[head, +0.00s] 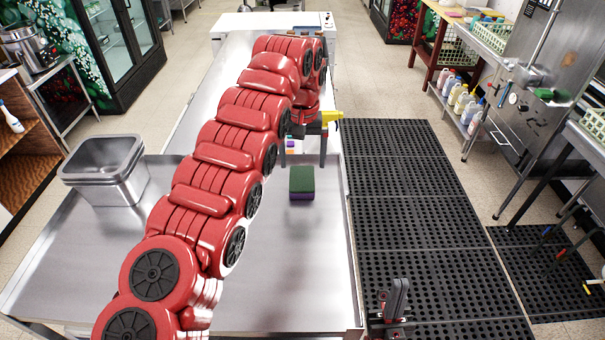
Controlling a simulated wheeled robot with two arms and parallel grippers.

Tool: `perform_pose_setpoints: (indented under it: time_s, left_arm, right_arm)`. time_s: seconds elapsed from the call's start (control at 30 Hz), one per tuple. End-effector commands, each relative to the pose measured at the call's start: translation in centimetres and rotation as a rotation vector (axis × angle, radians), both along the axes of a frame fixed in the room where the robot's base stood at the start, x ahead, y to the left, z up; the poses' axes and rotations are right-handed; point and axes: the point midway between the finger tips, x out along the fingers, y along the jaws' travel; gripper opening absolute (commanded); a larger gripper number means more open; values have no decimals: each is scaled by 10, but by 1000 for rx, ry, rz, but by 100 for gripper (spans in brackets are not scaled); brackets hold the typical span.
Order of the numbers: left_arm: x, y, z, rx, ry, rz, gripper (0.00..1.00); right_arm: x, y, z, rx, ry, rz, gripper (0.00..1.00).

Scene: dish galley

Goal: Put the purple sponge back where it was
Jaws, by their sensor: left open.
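The sponge (301,182) has a dark green top and a purple lower part. It appears to rest on the steel counter, right of the middle, with a dark patch below its near edge. My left gripper (303,160) is at the end of the long red arm, just beyond the sponge. Its two fingers are spread, with nothing held between them. My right gripper (394,298) is low in the view over the black mat, far from the sponge. Its fingers look close together, but their gap is unclear.
Small coloured items (290,143) and a yellow spray head (332,117) show near my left gripper. Steel containers (105,172) stand on the counter (275,290) at left. The counter's near right part is clear. Black mats (425,220) cover the floor to the right.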

Motion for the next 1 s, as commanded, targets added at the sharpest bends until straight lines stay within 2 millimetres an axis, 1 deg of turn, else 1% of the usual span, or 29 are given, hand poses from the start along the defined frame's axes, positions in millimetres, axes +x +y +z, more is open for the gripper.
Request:
perform_pose_setpoints:
  time_s: [0.03,0.07,0.1,0.13,0.23,0.3,0.47,1.0]
  left_arm:
    - [-1,-3,10,-2,-1,-2,100]
    - [-1,-3,13,-3,1,-2,100]
    - [-1,-3,27,-2,2,-3,100]
    - [-1,-2,34,-2,2,-3,100]
    - [-1,0,49,-1,3,1,100]
    - [-1,1,54,0,5,1,100]
    - [-1,0,59,0,4,0,100]
    - [-1,0,59,0,3,0,100]
  right_arm:
    - [0,0,3,0,-1,0,0]
    - [0,0,4,0,-1,0,0]
    - [0,0,15,0,0,0,0]
    - [0,0,23,0,-1,0,0]
    - [0,0,35,0,-1,0,0]
    - [0,0,41,0,-1,0,0]
    - [0,0,47,0,0,0,0]
    - [0,0,46,0,-1,0,0]
